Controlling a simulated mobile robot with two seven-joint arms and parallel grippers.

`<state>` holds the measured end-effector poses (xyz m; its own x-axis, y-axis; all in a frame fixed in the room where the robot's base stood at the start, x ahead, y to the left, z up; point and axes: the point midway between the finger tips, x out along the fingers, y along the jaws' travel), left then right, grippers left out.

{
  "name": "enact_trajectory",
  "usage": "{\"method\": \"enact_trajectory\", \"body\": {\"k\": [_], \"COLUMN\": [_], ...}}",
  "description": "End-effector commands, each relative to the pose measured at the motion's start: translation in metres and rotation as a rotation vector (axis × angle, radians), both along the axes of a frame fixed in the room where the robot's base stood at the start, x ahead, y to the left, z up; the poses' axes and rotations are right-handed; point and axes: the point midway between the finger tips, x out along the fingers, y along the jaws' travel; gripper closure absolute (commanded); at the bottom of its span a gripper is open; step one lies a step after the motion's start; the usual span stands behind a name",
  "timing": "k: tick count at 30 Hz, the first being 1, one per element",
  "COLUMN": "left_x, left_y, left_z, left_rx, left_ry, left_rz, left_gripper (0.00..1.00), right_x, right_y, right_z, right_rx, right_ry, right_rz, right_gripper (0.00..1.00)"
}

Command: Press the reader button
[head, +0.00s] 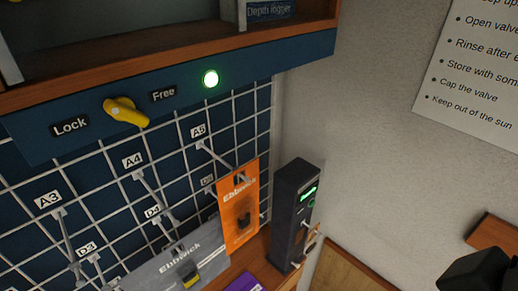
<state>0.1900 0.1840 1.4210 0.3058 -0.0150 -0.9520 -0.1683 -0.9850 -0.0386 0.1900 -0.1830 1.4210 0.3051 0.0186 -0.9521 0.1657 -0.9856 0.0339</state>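The reader (291,222) is a tall, dark upright box at the right end of the wire grid, close to the wall corner. Its narrow right-hand face has a lit green display (308,193). Just below the display is a small green-ringed round spot (311,205), which looks like the button. Nothing touches it. Small pale parts stick out lower on that face, too small to make out. I see no gripper fingers. A dark block at the lower right edge is cut off, and I cannot tell whether it is mine.
A blue panel above has a yellow knob (125,111) between Lock and Free labels and a lit green lamp (210,78). Orange (239,212) and grey (172,270) Ebbwick packs stand left of the reader. A purple item (245,283) lies in front. A notice (478,70) hangs right.

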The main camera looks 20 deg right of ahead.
Motion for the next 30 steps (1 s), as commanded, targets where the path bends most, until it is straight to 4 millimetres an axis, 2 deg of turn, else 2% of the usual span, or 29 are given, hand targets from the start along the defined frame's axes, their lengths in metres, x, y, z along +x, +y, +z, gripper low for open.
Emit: {"method": "enact_trajectory", "body": {"k": [5,18,30], "left_x": [0.0000,0.0002,0.0001], "left_y": [-0.0004,-0.0027,-0.0023], "left_z": [0.0001,0.0003,0.0003], "left_rx": [-0.001,-0.011,-0.008], "left_ry": [0.000,0.000,-0.001], "left_rz": [0.001,0.007,0.006], "left_gripper": [0.00,0.00,0.00], "right_x": [0.0000,0.0001,0.0002], "right_y": [-0.0001,-0.0002,-0.0002], "right_z": [0.0000,0.0000,0.0001], "right_rx": [0.000,0.000,0.000], "right_ry": [0.000,0.000,-0.001], "right_rz": [0.000,0.000,0.000], "right_gripper": [0.53,1.00,1.00]}}
